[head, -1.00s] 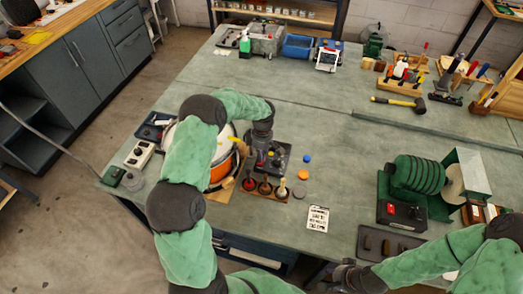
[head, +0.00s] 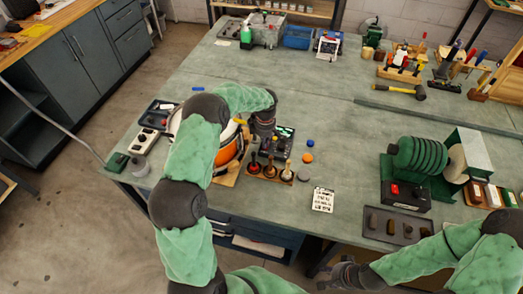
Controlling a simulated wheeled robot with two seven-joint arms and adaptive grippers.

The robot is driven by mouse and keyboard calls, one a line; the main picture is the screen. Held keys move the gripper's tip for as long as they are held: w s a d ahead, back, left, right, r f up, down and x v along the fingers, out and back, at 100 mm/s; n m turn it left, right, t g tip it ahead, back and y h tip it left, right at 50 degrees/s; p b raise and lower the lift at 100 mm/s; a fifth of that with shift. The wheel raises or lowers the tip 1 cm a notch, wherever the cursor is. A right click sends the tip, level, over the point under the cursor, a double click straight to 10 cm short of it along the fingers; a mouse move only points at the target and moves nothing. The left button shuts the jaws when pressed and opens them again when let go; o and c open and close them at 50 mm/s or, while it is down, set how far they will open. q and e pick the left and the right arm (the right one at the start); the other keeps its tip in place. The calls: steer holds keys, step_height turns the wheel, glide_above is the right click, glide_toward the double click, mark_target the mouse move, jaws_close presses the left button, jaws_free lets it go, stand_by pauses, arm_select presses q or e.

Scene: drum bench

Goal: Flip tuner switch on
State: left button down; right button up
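My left gripper (head: 262,137) points down beside the drum (head: 229,150), which has an orange shell and is partly hidden by my arm. Its fingers are small and dark, so their opening is unclear. Just right of it lies a dark tray or case (head: 284,147) with small dark parts and a pale green patch. I cannot tell whether this is the tuner, and no switch can be made out. My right gripper (head: 343,274) is low in the picture, off the bench's front edge; its fingers are not clear.
A wooden rack with several dark-handled tools (head: 268,172) stands in front of the case. Blue and orange discs (head: 307,157) and a white card (head: 323,199) lie to the right. A green machine with a red switch (head: 405,193) stands further right.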

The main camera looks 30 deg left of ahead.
arm_select(q)
steer(key=shift+s+d+f, duration=0.1)
steer(key=shift+s+f, duration=0.1)
steer(key=shift+s, duration=0.2)
steer(key=shift+w+f, duration=0.15)
steer(key=shift+w, duration=0.85)
